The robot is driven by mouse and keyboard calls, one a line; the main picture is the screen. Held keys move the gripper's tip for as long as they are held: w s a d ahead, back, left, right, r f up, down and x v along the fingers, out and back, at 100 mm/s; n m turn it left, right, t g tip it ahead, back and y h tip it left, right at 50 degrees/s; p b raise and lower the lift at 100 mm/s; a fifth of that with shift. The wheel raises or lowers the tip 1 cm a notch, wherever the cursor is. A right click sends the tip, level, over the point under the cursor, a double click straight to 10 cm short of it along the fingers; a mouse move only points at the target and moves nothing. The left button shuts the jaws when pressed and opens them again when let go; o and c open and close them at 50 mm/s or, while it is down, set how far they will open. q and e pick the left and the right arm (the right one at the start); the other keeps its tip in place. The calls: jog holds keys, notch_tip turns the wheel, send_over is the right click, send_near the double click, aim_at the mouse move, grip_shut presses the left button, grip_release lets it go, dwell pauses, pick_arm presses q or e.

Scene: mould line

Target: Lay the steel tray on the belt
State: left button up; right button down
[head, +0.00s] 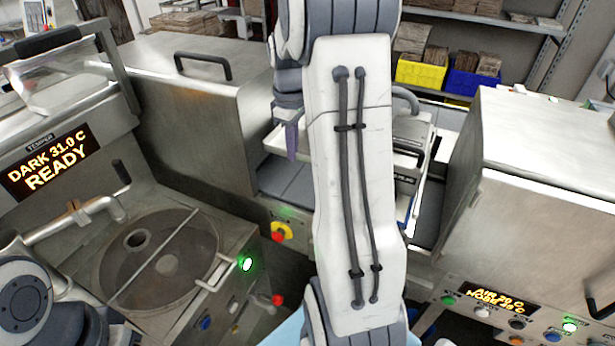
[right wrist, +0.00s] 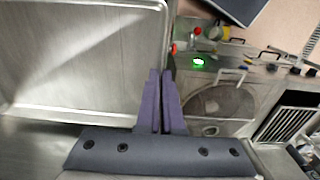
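The steel tray (right wrist: 80,55) fills the left of the right wrist view, with its raised rim along the top and right. My right gripper (right wrist: 161,75) has its two purple fingers close together at the tray's right rim and looks shut on it. In the head view this gripper (head: 291,141) shows beside a pale strip of the tray (head: 273,142), above the belt (head: 285,185). My right arm hides most of the tray and the middle of the belt. My left gripper is not in view.
A steel housing (head: 200,100) stands left of the belt and another (head: 550,170) stands right. The tempering machine (head: 160,260) with its round bowl is at lower left. A yellow bin (head: 420,74) and a blue bin (head: 472,82) sit on the shelf behind.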

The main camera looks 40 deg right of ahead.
jog(key=f, duration=1.4)
jog(key=shift+w+f, duration=0.25)
jog(key=shift+f, duration=0.5)
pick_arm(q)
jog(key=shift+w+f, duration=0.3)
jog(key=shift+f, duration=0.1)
pick_arm(e)
jog(key=shift+f, duration=0.15)
jog(key=c, duration=1.1)
grip_release()
